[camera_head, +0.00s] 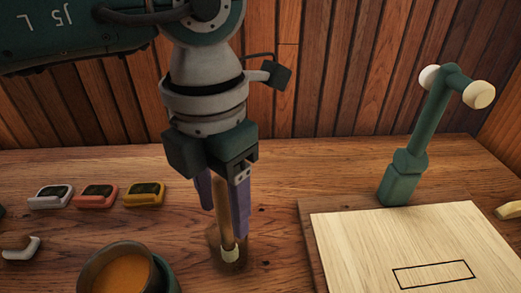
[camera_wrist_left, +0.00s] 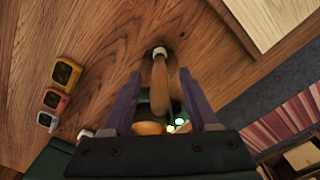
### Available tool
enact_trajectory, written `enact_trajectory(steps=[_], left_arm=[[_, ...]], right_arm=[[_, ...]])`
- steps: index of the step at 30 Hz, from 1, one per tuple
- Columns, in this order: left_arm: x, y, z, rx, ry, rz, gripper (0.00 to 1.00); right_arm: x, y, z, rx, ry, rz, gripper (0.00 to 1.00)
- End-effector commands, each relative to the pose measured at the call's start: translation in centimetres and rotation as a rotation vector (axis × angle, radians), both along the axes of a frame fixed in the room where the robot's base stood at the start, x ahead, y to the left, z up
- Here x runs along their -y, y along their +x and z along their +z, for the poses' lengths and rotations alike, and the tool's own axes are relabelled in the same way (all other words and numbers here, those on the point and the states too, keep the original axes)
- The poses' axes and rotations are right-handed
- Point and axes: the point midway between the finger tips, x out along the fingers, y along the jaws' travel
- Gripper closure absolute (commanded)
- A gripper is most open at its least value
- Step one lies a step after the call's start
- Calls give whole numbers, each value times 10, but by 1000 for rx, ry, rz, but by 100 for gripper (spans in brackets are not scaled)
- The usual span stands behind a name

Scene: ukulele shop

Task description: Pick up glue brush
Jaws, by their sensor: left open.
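The glue brush (camera_head: 224,215) has a wooden handle and a pale band near its lower end, by the table top. It looks about upright. My left gripper (camera_head: 222,222) points down over it, with its two purple fingers on either side of the handle. The fingers are open. In the left wrist view the brush (camera_wrist_left: 160,85) lies between the fingers of the left gripper (camera_wrist_left: 160,78), with a visible gap to at least one side. The brush's upper end is hidden in the head view by the gripper body. My right gripper is not in view.
A round pot of orange-brown glue (camera_head: 90,277) stands close left of the brush. Three small cases, white (camera_head: 50,197), red (camera_head: 96,196) and yellow (camera_head: 144,194), sit further left. A pale board (camera_head: 400,235) and a green stand (camera_head: 403,180) are at right. A plank wall rises behind.

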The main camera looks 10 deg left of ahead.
Motion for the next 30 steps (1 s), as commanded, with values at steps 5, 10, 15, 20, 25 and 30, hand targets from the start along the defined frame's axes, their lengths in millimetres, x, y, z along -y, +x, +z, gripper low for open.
enact_trajectory(steps=[5,10,15,20,25,30], left_arm=[[1,-1,-8,0,-1,-2,41],[0,0,-7,0,-1,-2,46],[0,0,-7,0,-1,-1,65],[0,0,-7,0,-1,-1,83],[0,0,-7,0,-1,-1,100],[0,0,-7,0,-1,-1,100]], right_arm=[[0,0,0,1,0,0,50],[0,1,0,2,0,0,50],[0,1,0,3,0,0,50],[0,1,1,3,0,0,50],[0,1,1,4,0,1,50],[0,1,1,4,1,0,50]])
